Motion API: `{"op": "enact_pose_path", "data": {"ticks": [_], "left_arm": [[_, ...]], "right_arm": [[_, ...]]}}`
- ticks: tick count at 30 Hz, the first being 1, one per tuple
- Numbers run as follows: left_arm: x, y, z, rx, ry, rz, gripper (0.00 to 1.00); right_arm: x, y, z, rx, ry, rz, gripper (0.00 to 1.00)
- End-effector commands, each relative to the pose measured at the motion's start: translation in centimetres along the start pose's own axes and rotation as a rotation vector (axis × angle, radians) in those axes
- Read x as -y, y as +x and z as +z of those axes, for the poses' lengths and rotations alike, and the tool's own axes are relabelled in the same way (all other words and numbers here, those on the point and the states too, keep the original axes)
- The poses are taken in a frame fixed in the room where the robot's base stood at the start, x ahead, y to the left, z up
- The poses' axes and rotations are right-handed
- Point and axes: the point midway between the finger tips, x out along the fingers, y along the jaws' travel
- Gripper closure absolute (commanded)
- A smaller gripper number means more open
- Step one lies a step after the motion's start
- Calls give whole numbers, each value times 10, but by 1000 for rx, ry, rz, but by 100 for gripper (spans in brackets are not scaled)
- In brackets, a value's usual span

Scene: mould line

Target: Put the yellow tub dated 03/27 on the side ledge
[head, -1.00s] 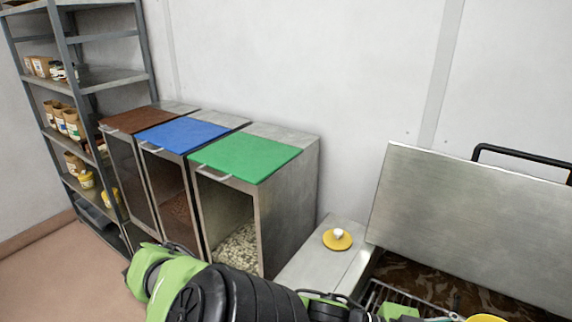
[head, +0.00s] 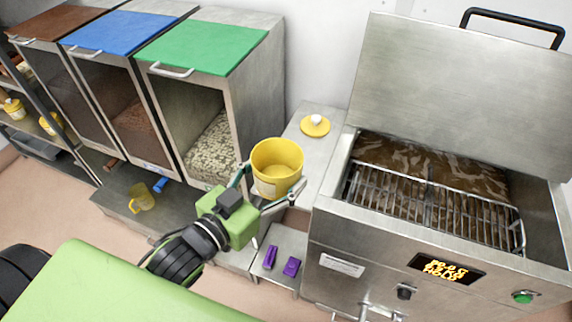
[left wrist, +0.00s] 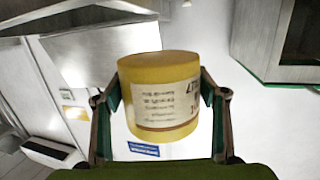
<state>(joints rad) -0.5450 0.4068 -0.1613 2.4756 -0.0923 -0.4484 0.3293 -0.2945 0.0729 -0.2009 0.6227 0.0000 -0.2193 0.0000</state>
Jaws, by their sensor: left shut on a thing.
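The yellow tub (head: 277,160) is open at the top and looks empty inside. My left gripper (head: 270,193) is shut on it and holds it upright in front of the side ledge (head: 311,153), the metal strip between the bins and the machine. In the left wrist view the tub (left wrist: 158,68) sits between the two fingers (left wrist: 160,110). Its label shows several lines of print, too blurred to read a date. A yellow lid with a white knob (head: 315,125) lies on the ledge. My right gripper is not in view.
Bins with brown, blue and green (head: 203,46) lids stand left of the ledge. An open-lidded bath with a wire rack (head: 430,203) stands right. Two purple pieces (head: 291,266) lie on a lower shelf. A yellow jug (head: 143,197) stands below the bins.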

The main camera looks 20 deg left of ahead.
Motion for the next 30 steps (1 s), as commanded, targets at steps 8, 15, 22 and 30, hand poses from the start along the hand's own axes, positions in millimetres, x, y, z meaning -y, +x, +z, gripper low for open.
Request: {"op": "enact_pose_path", "data": {"ticks": [8,15,22,30], "left_arm": [[-34,27,-4,-4,-25,-49,70],[-24,51,-1,-1,-20,-54,70],[11,99,18,-1,-20,-53,70],[36,138,58,-1,-25,-53,70]], "right_arm": [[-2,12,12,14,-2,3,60],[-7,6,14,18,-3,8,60],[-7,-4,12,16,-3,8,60],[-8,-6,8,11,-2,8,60]]}}
